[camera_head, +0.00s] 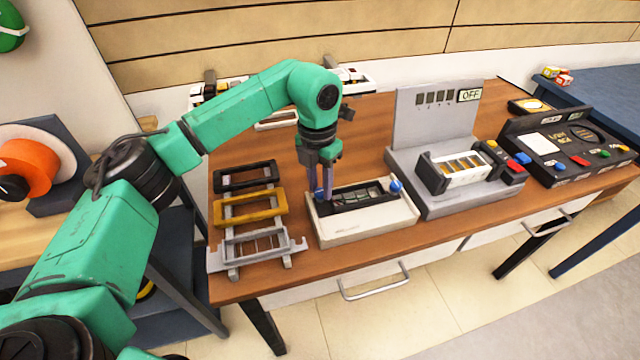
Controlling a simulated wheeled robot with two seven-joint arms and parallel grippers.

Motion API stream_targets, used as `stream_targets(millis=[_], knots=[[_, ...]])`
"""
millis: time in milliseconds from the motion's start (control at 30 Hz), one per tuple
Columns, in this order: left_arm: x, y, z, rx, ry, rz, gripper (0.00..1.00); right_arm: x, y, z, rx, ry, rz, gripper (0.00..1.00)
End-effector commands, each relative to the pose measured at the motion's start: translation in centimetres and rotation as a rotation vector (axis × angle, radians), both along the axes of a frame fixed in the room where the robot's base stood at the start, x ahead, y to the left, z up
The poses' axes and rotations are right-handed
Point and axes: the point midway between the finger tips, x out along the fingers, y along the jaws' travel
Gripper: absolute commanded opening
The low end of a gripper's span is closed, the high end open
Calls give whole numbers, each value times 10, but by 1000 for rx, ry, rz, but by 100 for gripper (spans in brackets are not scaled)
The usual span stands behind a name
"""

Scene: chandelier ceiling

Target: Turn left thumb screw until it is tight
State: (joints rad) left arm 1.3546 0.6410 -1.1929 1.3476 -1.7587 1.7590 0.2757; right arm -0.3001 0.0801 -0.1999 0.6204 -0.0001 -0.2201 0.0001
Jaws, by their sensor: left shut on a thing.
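A white box device (367,229) with a dark slotted top (356,195) stands near the front of the wooden table. A blue thumb screw (396,187) shows at the right end of its top. My left gripper (325,194) points down at the left end of the device, its fingers shut around the place of the left thumb screw. My right gripper does not show.
Left of the device lies a rack with black (246,177), yellow (250,209) and grey (256,245) frames. To the right stand a grey machine with an "OFF" display (470,95) and a dark button panel (566,150). Bare tabletop (370,125) lies behind the device.

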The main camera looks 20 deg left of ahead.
Motion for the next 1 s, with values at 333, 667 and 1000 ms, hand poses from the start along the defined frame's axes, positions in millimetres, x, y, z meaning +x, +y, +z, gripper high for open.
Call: stream_targets(millis=[333,667,1000], knots=[[1,0,2,-2,-4,-324,0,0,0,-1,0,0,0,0],[1,-1,2,-1,-5,-638,0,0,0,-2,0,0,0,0],[2,-1,2,0,-6,-946,0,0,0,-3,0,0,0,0]])
